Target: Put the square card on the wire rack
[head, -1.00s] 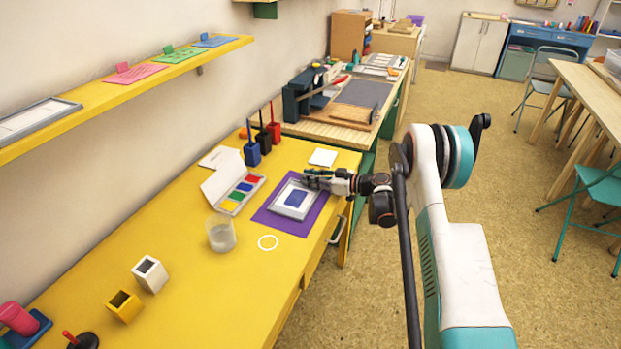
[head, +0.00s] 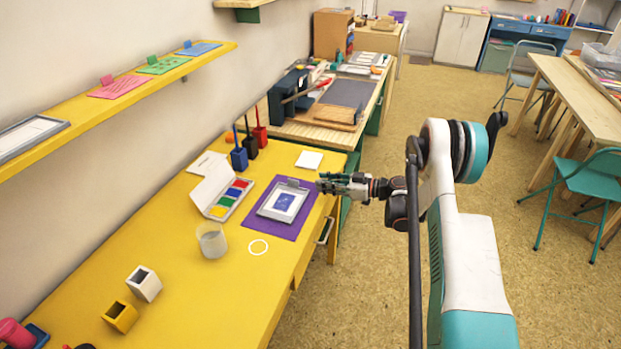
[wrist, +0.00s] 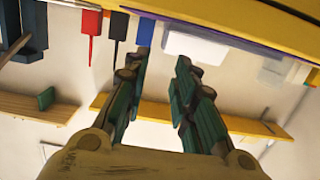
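A plain white square card (head: 309,160) lies flat on the yellow table, behind the purple mat. A pale frame (head: 283,201) with a blue, white-marked panel lies on the purple mat (head: 263,226); I cannot tell whether a card is in it. My gripper (head: 322,183) is right of this frame, near the table's right edge. In the wrist view my gripper (wrist: 163,58) has its fingers apart with nothing between them. I cannot clearly make out a wire rack; a flat grey rack-like thing (head: 363,70) lies on the farther table.
Blue, black and red holders (head: 239,158) stand at the back. A teal chair (head: 590,180) is at right.

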